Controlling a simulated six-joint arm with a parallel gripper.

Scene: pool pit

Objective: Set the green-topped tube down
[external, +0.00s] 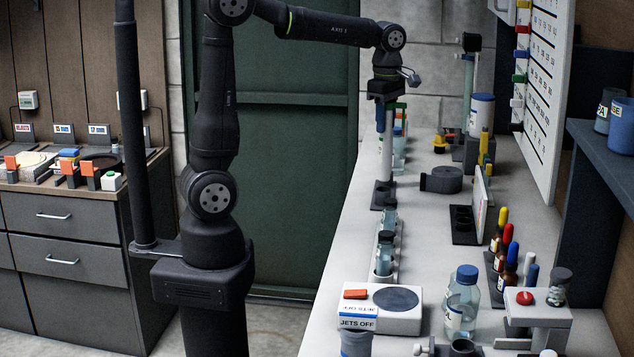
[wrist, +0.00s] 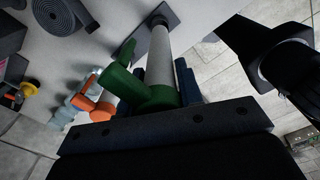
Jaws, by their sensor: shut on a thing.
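My gripper (external: 386,92) points down over the far part of the white counter, shut on the green-topped tube (external: 381,150). The tube is pale and long and looks upright. In the wrist view, its green top (wrist: 150,95) sits right at my gripper (wrist: 160,104), and its pale shaft (wrist: 159,58) runs away towards a dark base plate (wrist: 158,16). The dark base (external: 383,194) also shows under the tube in the external view. I cannot tell whether the tube's lower end rests in the base or hangs just above it. The jaws partly hide the top.
A coiled dark strap (external: 441,180) and a dark holder with holes (external: 465,222) lie to the right. A rack with clear vials (external: 386,250) is nearer the camera. Orange-topped bottles (wrist: 92,95) stand close beside the tube. The counter's left edge is near.

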